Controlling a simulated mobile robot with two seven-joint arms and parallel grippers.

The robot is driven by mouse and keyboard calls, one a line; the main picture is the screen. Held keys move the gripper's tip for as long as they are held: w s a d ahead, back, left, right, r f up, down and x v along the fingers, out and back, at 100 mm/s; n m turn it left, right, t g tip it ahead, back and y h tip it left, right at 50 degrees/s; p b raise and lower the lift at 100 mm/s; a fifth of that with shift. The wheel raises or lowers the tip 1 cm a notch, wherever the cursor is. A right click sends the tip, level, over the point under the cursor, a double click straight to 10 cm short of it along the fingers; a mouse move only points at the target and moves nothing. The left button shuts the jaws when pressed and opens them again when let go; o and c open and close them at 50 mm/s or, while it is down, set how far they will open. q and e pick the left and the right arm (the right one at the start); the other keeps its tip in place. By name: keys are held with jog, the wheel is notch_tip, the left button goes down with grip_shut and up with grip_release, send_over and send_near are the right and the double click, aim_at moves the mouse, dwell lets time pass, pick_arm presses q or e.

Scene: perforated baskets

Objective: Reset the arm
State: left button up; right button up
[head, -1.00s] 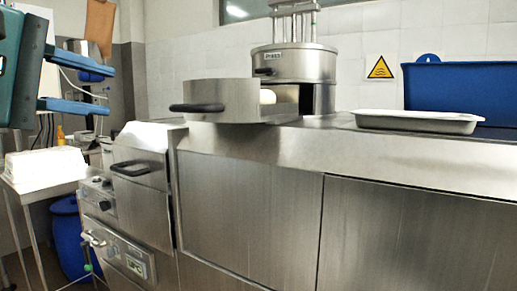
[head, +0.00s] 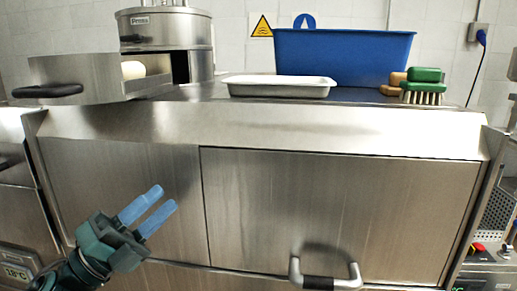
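My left gripper (head: 148,212) shows at the lower left of the head view, with two blue fingers pointing up and to the right. The fingers are apart with a gap between them and nothing in it. It hangs in front of the steel cabinet front (head: 110,170), below the counter edge, apart from any object. My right gripper does not show in the head view.
A bar handle (head: 324,281) juts from the cabinet.

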pick_arm(q)
notch_tip(320, 180, down, 14)
jog(key=a+n+t+y, duration=0.1)
jog(key=n+t+y, duration=0.3)
jog(key=n+y, duration=0.85)
jog(key=s+d+f+n+g, duration=0.1)
jog(key=s+f+n+g, duration=0.1)
jog(key=s+f+n, duration=0.3)
jog(key=s+d+f+n+g+y+p, duration=0.1)
jog(key=s+f+n+g, duration=0.2)
jog(key=f, duration=0.8)
jog(key=s+d+f+n+g+y+p, duration=0.1)
jog(key=s+f+n+g, duration=0.2)
jog(key=s+f+n, duration=0.4)
jog(key=shift+s+d+f+n, duration=0.35)
jog(key=shift+f+n, duration=0.1)
jog(key=shift+f, duration=0.2)
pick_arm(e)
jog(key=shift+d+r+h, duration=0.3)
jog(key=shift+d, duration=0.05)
pick_arm(q)
jog(key=shift+w+y, duration=0.1)
jog(key=shift+y, duration=0.15)
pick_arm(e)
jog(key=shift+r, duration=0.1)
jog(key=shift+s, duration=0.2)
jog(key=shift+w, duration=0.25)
